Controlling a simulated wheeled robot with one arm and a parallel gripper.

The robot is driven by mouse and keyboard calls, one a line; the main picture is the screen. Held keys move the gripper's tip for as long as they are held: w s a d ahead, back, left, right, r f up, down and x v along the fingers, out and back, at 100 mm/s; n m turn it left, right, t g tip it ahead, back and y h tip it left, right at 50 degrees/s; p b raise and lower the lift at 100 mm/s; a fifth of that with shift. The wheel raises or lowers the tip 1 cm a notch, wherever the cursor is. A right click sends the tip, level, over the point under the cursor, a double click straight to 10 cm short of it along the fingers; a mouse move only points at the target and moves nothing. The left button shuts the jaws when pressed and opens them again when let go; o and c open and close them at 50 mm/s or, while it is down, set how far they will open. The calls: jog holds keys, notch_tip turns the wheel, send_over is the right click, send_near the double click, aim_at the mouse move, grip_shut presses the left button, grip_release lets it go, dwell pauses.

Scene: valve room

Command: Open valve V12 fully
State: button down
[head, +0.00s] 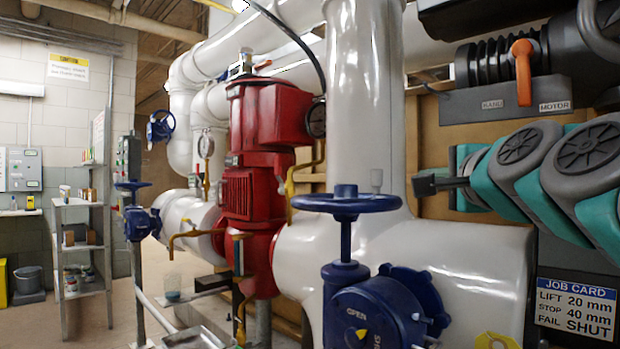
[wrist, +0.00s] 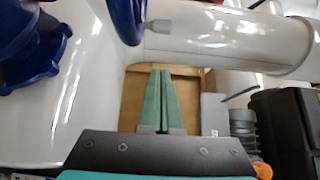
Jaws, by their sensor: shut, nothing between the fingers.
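A blue handwheel (head: 346,203) sits on an upright stem above a blue valve gearbox (head: 375,310) marked OPEN. The gearbox has a yellow pointer, and I read no V12 label on it. In the wrist view the wheel's rim (wrist: 126,22) is at the top and blue housing (wrist: 30,50) at upper left. My gripper (head: 422,185) is right of the wheel, apart from it, pointing left. In the wrist view its green fingers (wrist: 162,100) are together and empty. An orange lever (head: 523,72) hangs between the labels HAND and MOTOR.
A job card (head: 577,308) reads LIFT 20 mm, STOP 40 mm, FAIL SHUT. A thick white vertical pipe (head: 366,100) rises behind the wheel. A red pump (head: 265,130), smaller blue handwheels (head: 160,126) and a shelf rack (head: 80,240) stand farther left. Open floor shows at left.

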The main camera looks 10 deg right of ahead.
jog(key=shift+w+a, duration=0.45)
jog(key=shift+w, duration=0.95)
jog(key=shift+w+a, duration=0.4)
jog(key=shift+w, duration=1.05)
jog(key=shift+w+a, duration=0.45)
jog(key=shift+w, duration=0.95)
jog(key=shift+w+n+y, duration=0.3)
jog(key=shift+n+y, duration=0.1)
jog(key=shift+y, duration=0.3)
jog(key=shift+w, duration=0.15)
